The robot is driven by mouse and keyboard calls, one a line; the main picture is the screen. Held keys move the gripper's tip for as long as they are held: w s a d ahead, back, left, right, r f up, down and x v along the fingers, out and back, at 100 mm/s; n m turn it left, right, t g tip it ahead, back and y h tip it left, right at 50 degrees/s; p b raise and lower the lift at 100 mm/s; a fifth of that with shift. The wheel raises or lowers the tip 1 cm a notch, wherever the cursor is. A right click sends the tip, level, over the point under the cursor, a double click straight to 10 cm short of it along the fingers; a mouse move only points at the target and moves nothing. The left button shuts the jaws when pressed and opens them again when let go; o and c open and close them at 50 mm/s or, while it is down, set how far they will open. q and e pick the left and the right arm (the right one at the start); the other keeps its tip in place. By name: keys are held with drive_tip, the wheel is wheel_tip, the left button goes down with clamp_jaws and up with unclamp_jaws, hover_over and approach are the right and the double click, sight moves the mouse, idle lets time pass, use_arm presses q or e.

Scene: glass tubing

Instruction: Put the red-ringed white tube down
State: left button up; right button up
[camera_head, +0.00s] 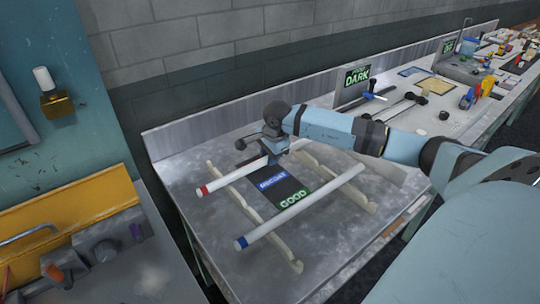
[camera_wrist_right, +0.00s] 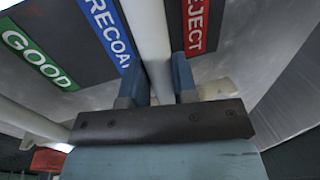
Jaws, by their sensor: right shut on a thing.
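The white tube with a red ring (camera_head: 232,179) lies across the upper part of the left notched rail (camera_head: 240,200); I cannot tell if it rests in a notch or hangs just above. My right gripper (camera_head: 277,150) is at its far right part and is shut on it. In the right wrist view the tube (camera_wrist_right: 150,40) runs between the two fingers (camera_wrist_right: 158,82). My left gripper is not in view.
Between the rails is a dark card with a blue RECOAT label (camera_head: 274,182) and a green GOOD label (camera_head: 292,197); a red REJECT label (camera_wrist_right: 195,25) shows in the right wrist view. A DARK sign (camera_head: 357,76) stands behind. The bench's front left is clear.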

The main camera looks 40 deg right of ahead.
drive_tip(key=shift+f+b, duration=0.3)
drive_tip(key=shift+b, duration=0.05)
drive_tip(key=shift+f, duration=0.25)
drive_tip(key=o, duration=0.9)
drive_tip(key=shift+o, duration=0.2)
drive_tip(key=shift+r, duration=0.3)
wheel_tip(320, 180, up, 12)
drive_tip(key=s, duration=0.2)
drive_tip(key=shift+s+a+r, duration=0.15)
drive_tip(key=shift+s+r, duration=0.1)
